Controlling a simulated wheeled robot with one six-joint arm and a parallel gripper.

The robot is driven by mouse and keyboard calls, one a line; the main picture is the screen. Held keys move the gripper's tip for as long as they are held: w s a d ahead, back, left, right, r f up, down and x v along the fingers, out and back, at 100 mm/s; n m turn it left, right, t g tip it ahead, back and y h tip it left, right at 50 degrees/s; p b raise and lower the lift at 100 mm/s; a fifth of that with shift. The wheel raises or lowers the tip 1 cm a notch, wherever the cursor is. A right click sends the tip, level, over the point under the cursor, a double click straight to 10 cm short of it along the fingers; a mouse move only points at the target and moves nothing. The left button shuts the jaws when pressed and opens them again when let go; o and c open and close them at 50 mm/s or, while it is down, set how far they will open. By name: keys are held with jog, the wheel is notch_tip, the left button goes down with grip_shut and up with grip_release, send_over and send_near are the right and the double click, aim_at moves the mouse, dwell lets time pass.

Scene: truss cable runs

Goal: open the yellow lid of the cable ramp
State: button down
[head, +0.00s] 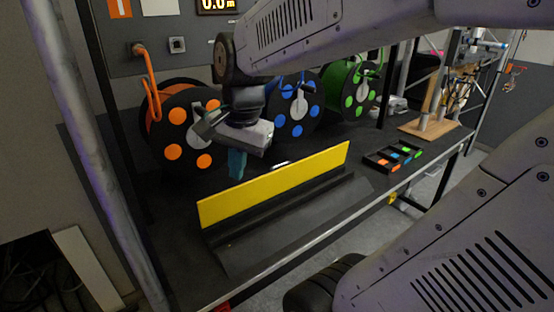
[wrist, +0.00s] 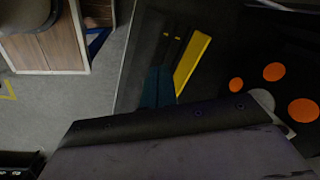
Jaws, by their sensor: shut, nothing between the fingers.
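The yellow lid (head: 275,183) of the cable ramp stands up on its long edge, its broad yellow face toward the head camera. The black ramp body (head: 290,220) slopes down in front of it on the bench. My gripper (head: 237,166) has teal fingers, closed together and empty, pointing down. They are near the left part of the lid, just above its top edge in the head view; I cannot tell whether they touch it. In the wrist view the lid (wrist: 193,64) is a narrow yellow strip right of the teal fingers (wrist: 158,88).
Cable reels with orange (head: 175,130), blue (head: 292,105) and green (head: 350,90) spots stand behind the ramp. A black tray with coloured pieces (head: 392,155) lies to the right. The bench's front edge runs close before the ramp.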

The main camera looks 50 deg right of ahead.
jog(key=w+d+f+m, duration=0.1)
jog(key=w+d+m, duration=0.2)
jog(key=d+m, duration=0.4)
jog(key=w+d+f+m, duration=0.1)
jog(key=w+d+m, duration=0.3)
jog(key=d+m, duration=0.3)
jog(key=m+t+h, duration=0.1)
jog(key=m, duration=1)
send_over(282, 175)
jog(key=s+d, duration=0.1)
jog(key=d, duration=0.1)
notch_tip(282, 175, down, 4)
jog(key=x, duration=0.9)
jog(key=shift+f, duration=0.1)
